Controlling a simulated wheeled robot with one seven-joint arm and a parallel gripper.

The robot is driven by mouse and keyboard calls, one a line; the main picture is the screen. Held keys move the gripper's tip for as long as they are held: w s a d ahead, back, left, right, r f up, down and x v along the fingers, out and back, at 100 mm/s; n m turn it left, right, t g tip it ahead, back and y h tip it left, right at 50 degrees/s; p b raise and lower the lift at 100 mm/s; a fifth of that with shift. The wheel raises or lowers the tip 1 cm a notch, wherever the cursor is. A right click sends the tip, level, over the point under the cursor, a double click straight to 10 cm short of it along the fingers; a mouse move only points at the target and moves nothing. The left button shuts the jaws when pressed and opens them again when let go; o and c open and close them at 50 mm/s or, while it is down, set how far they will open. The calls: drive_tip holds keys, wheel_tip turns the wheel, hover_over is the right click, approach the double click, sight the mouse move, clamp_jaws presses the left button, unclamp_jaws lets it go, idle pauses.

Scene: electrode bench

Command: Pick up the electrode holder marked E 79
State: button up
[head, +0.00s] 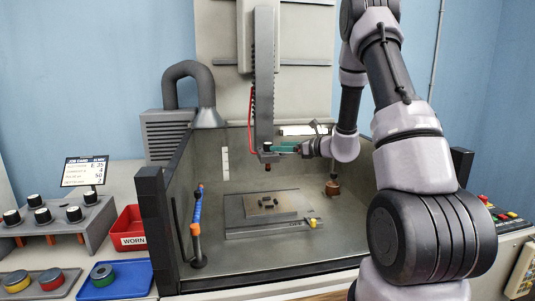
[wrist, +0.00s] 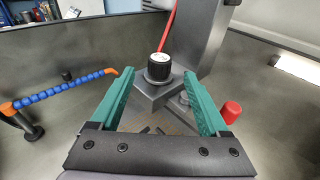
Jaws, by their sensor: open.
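Several black knob-topped holders stand in the grey rack at the left of the head view, one at its front left (head: 11,217) and one at its right (head: 90,198). Copper-coloured parts hang below the rack top. No E 79 marking is legible on any of them. My gripper (head: 285,148) is inside the machine enclosure, far right of the rack, beside the machine's spindle (head: 264,90). In the wrist view its green fingers (wrist: 163,100) are apart, on either side of a black knob with a pale top (wrist: 159,67) at the spindle's lower end. Contact with it cannot be told.
The enclosure's dark left post (head: 155,230) stands between rack and gripper. A blue jointed hose (head: 197,212) rises inside. A workpiece plate (head: 272,205) lies below the spindle. A red WORN bin (head: 130,230), blue tray (head: 115,290) and job card screen (head: 86,170) are at left.

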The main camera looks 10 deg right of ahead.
sight(268, 146)
drive_tip(key=x, duration=0.6)
drive_tip(key=shift+w+a+f, duration=0.1)
drive_tip(key=shift+w+a, duration=0.1)
clamp_jaws()
